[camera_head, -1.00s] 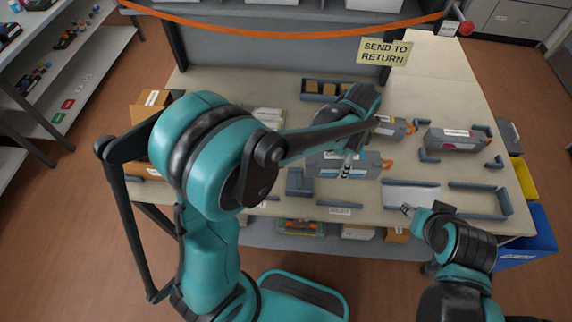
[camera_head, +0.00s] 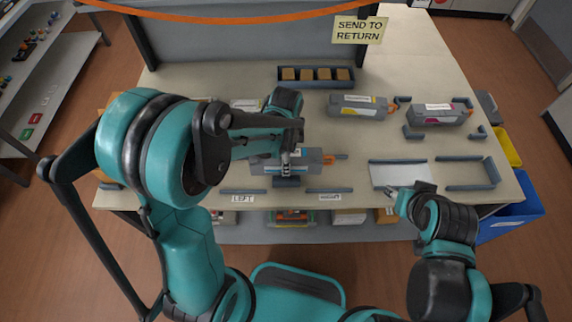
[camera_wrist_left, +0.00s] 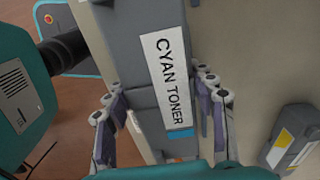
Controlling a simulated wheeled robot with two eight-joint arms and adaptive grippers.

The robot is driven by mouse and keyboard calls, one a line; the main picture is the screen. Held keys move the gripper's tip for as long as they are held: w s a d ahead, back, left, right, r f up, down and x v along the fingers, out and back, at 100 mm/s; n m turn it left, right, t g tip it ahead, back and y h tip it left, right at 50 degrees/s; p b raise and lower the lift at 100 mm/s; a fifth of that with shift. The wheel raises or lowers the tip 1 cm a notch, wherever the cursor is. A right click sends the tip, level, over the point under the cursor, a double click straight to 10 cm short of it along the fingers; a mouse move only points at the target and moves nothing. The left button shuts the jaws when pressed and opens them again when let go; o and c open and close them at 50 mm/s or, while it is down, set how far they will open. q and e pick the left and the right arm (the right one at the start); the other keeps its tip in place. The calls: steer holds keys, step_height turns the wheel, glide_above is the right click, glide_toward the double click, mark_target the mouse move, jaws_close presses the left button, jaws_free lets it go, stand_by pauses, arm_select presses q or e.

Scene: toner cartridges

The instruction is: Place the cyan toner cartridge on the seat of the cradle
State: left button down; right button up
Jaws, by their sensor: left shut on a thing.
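The cyan toner cartridge (camera_head: 316,161) is a grey box with an orange tab at its right end. My left gripper (camera_head: 285,171) is shut on it from above. A blue-grey block (camera_head: 286,183), which seems part of the cradle, shows just below the cartridge, between the LEFT and RIGHT labels. Whether the cartridge touches it is hidden. My right gripper (camera_head: 391,194) is at the table's front edge, its fingers too small to read.
A yellow-marked cartridge (camera_head: 358,106) and a magenta-marked cartridge (camera_head: 438,114) stand at the right rear. A tray of brown blocks (camera_head: 316,86) is at the back. A white plate (camera_head: 399,174) and an empty bracketed bay (camera_head: 470,174) lie at the right front.

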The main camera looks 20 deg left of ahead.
arm_select(q)
steer(key=shift+f+b, duration=0.45)
steer(key=shift+f, duration=1.1)
steer(key=shift+f, duration=0.2)
steer(key=c, duration=0.6)
jaws_free()
steer(key=shift+r, duration=0.1)
steer(key=shift+o, duration=0.2)
